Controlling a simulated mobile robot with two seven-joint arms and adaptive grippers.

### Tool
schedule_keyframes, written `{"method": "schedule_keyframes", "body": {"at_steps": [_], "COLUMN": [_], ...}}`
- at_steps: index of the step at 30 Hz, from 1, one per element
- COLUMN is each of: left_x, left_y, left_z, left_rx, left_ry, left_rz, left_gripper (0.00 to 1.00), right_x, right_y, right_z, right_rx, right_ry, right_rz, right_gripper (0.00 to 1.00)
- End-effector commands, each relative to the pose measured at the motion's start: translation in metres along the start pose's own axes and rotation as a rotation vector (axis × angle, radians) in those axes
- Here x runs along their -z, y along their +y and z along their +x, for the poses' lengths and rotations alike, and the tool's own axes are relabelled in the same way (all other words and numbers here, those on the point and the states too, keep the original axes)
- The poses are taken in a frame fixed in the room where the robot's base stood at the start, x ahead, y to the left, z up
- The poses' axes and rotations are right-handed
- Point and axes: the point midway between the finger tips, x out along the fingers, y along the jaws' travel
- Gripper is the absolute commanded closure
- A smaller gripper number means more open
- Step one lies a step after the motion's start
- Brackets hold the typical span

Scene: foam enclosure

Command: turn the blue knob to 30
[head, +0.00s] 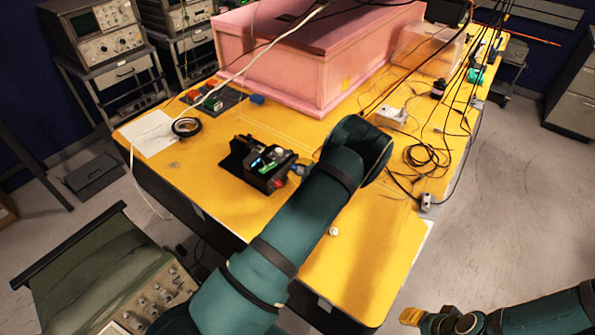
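A small black device (238,163) stands on the yellow table, left of my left arm. It has a small lit blue display (257,163), a green part, a pale round knob (279,152) and a red part (279,183). I cannot make out a blue knob or any scale marks for certain. My teal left arm crosses the middle of the view and bends beside the device. A small grey-blue part shows between arm and device, too small to identify; my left gripper is otherwise hidden. My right gripper (432,319) is low at the right, off the table, its fingers unclear.
A pink foam enclosure (290,65) stands at the back of the table (215,125). A black tape roll (186,127) and white paper (150,133) lie at the left. Loose cables (425,157) and a white box (391,117) occupy the right. The front of the table is mostly clear.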

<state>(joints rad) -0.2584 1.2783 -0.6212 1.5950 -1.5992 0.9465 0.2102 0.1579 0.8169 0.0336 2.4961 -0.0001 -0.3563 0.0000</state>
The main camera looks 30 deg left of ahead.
Motion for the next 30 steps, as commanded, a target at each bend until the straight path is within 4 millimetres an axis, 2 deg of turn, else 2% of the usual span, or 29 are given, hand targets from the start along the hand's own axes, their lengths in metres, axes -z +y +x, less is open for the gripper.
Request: {"method": "schedule_keyframes", "body": {"at_steps": [30], "left_x": [0.002], "left_y": [-0.004], "left_z": [0.002], "left_rx": [-0.353], "left_ry": [-0.003], "left_rz": [0.844], "left_gripper": [1.0], "right_x": [-0.004], "right_y": [0.012], "right_z": [0.032], "right_rx": [-0.004], "right_ry": [0.002], "right_rz": [0.003], "right_gripper": [0.53]}}
